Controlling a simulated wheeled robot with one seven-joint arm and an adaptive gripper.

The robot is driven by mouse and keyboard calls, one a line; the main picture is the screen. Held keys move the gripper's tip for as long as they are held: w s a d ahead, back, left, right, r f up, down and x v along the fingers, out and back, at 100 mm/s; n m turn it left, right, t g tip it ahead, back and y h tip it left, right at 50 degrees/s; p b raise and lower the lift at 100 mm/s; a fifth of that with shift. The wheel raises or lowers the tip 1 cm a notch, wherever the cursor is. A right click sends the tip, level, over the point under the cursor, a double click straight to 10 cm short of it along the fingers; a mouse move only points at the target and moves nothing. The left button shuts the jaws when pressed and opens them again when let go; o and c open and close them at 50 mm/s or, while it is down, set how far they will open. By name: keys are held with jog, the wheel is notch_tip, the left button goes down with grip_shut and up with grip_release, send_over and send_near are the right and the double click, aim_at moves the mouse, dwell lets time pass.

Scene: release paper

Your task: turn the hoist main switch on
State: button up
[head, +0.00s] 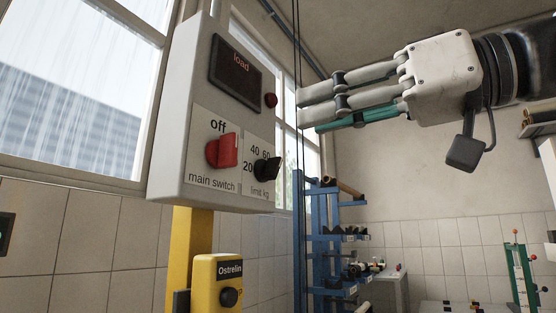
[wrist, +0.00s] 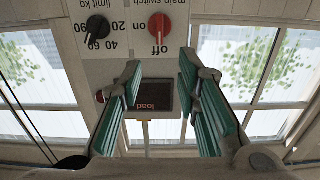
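The red main switch knob (head: 222,151) is on the front of a grey control box (head: 172,140), with "off" printed above it and "main switch" below. In the wrist view the box appears upside down; the knob (wrist: 159,27) has its white mark toward "off", and "on" is printed to one side. My gripper (head: 306,112) is to the right of the box in the head view, apart from it, its fingers pointing left. In the wrist view my gripper (wrist: 160,62) is open and empty, its green-padded fingers spread either side of the dark load display (wrist: 158,96).
A black limit knob (head: 267,168) sits right of the main switch. A small red lamp (head: 270,100) is beside the display. A yellow post (head: 190,235) and a yellow Ostrelin box (head: 216,285) are below. A blue rack (head: 312,235) stands behind. Thin cables hang near the box.

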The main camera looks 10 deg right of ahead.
aim_at(237, 134)
jog(key=x, duration=1.3)
jog(key=shift+r+b, duration=0.3)
jog(key=shift+r, duration=0.1)
grip_shut()
